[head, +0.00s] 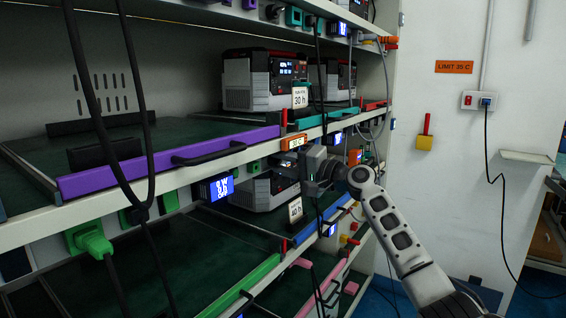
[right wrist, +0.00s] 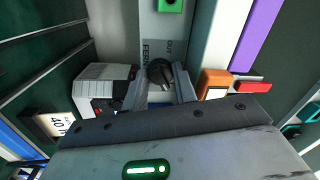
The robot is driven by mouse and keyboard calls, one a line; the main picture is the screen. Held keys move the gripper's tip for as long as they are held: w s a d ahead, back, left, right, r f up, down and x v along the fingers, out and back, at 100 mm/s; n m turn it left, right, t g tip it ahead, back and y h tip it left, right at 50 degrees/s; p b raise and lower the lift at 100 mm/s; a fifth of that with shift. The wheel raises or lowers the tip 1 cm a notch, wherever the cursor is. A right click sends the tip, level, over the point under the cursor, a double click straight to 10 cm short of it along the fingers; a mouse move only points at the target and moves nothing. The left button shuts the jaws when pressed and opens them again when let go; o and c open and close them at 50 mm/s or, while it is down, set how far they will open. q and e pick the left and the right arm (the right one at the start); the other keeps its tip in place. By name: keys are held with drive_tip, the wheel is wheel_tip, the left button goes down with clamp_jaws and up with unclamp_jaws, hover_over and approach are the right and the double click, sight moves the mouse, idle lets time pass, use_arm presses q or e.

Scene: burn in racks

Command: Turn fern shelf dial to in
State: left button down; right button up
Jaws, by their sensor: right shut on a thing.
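The fern shelf dial (right wrist: 159,73) is a dark round knob on a pale shelf edge in the right wrist view. The lettering FERN and OUT is printed beside it. My right gripper (right wrist: 163,84) is shut on the dial, with one finger on each side of it. In the head view my right gripper (head: 312,170) is at the front edge of the middle shelf, below the orange display, and hides the dial. Which way the dial points is hard to tell. My left gripper is not in view.
An orange display (head: 293,142) and a purple-fronted tray (head: 165,165) sit close to the gripper. A grey unit (head: 262,190) stands on the shelf below. Black cables (head: 105,115) hang in front of the rack at left. A white wall (head: 455,150) stands at right.

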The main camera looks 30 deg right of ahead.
drive_tip(key=o, duration=1)
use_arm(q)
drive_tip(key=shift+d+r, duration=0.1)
use_arm(e)
drive_tip(key=shift+d+r, duration=0.1)
